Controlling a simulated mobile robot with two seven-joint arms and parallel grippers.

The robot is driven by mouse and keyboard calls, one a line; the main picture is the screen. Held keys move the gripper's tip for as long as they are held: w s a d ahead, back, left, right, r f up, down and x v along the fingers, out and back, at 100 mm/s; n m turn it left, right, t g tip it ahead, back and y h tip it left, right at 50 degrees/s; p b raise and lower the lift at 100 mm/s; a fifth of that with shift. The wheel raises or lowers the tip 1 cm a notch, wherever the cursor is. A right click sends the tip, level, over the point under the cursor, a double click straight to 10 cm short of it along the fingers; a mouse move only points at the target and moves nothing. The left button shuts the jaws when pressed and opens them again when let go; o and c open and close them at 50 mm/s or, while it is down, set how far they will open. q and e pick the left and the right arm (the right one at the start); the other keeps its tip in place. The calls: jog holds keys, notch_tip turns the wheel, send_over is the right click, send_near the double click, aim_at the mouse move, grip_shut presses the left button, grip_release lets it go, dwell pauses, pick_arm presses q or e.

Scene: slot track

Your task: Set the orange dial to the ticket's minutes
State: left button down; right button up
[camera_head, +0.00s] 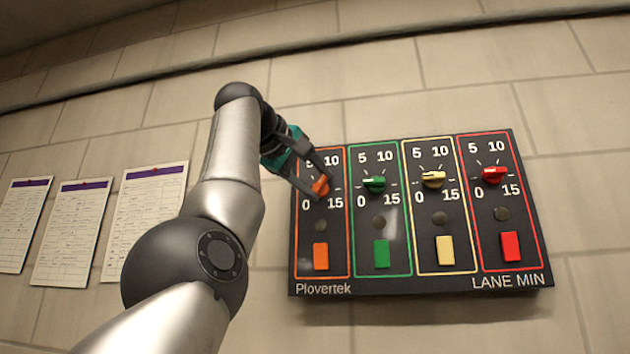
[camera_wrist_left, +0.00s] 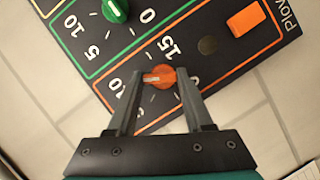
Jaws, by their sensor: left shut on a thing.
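The orange dial (camera_head: 321,186) is in the leftmost, orange-outlined column of a dark wall panel, with marks 0, 5, 10 and 15 around it. My left gripper (camera_head: 308,184) reaches it from the upper left and is shut on it. In the left wrist view the two fingers (camera_wrist_left: 158,88) stand on either side of the orange knob (camera_wrist_left: 160,76). The knob's white line appears to point toward the 10 side. Three paper sheets hang on the wall at left, the nearest one (camera_head: 146,215) beside my arm; their writing is too small to read. My right gripper is not in view.
The panel (camera_head: 400,284) also has a green dial (camera_head: 374,184), a cream dial (camera_head: 433,179) and a red dial (camera_head: 494,175). Below the dials are coloured buttons, the orange button (camera_head: 320,256) among them.

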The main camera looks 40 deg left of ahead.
pick_arm(q)
jog(key=shift+f, duration=0.1)
jog(key=shift+c, duration=1.5)
grip_release()
jog(key=shift+s+d+r, duration=0.1)
jog(key=shift+s+r, duration=0.1)
jog(key=shift+s, duration=0.3)
jog(key=b+v, duration=0.2)
jog(key=v, duration=1.2)
jog(key=shift+s+d, duration=0.1)
